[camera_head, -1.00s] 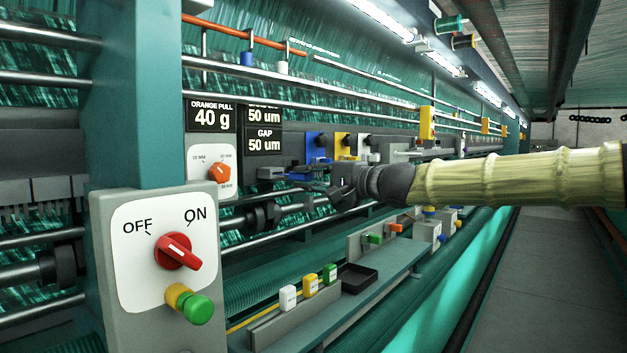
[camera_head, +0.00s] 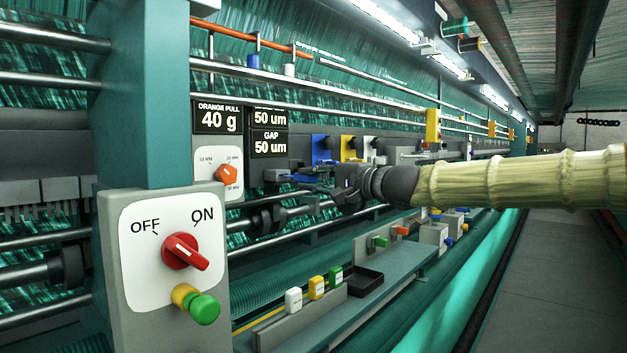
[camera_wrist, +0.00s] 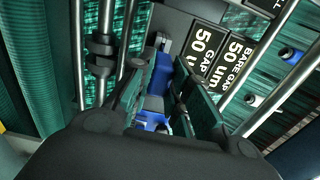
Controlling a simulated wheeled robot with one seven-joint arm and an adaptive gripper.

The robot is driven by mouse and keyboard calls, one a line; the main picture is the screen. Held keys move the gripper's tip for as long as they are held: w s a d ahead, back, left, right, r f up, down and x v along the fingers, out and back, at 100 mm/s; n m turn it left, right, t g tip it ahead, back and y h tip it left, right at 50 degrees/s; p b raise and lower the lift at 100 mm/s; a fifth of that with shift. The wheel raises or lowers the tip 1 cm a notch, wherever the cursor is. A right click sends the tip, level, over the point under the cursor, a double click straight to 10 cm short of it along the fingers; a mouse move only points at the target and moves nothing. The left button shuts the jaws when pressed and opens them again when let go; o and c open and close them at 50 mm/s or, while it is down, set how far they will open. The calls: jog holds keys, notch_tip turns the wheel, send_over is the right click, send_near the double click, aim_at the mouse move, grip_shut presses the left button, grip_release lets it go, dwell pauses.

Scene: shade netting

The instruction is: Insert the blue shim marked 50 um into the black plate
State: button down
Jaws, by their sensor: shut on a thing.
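My gripper (camera_head: 322,187) reaches in from the right at the machine's front and is shut on the blue shim. The shim (camera_head: 298,178) shows as a thin blue strip just left of the fingers. In the wrist view its blue body (camera_wrist: 155,95) lies between the dark fingers. The small black plate (camera_head: 277,174) is at the shim's left end, below the gap sign. The shim points toward it; I cannot tell whether its tip is in the plate or only in front of it. The 50 um mark is not readable on the shim.
Signs (camera_head: 268,143) reading GAP 50 um and 40 g hang above. An orange dial (camera_head: 229,175) sits left of the plate. Steel rollers (camera_head: 300,212) run close below the gripper. Blue, yellow and white blocks (camera_head: 345,149) stand behind it. A black tray (camera_head: 364,283) lies on the lower shelf.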

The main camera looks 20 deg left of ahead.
aim_at(299, 177)
jog(key=shift+w+a+b, duration=0.2)
jog(key=shift+a+b, duration=0.2)
jog(key=shift+a, duration=0.15)
dwell(0.4)
jog(key=shift+x, duration=1.8)
dwell(0.8)
jog(key=c, duration=1.3)
grip_release()
jog(key=shift+o, duration=0.2)
jog(key=shift+d, duration=0.1)
jog(key=v, duration=1.1)
jog(key=shift+d, duration=0.35)
jog(key=shift+s, duration=0.15)
